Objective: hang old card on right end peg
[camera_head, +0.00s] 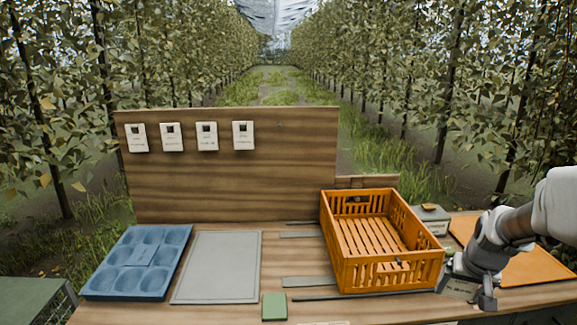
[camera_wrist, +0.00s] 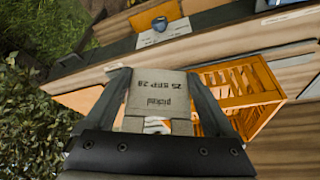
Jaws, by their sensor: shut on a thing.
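My gripper (camera_head: 466,284) is low at the right, just right of the orange crate. It is shut on a pale grey-beige card (camera_wrist: 158,95), which shows between the two fingers in the wrist view. The card carries dark print that appears upside down, with a date line like "25 SEP 28". In the head view the card (camera_head: 457,289) is small and partly hidden by my gripper. A wooden board (camera_head: 230,180) stands at the back left with several white cards hanging in a row, the rightmost card (camera_head: 243,136) being left of a tiny peg-like mark (camera_head: 279,124).
An empty orange slatted crate (camera_head: 348,277) stands between my gripper and the board. A blue moulded tray (camera_head: 141,253), grey mat (camera_head: 218,268) and green block (camera_head: 274,306) lie left of it. A grey box (camera_head: 433,219) and flat orange panel (camera_head: 525,262) are at the right.

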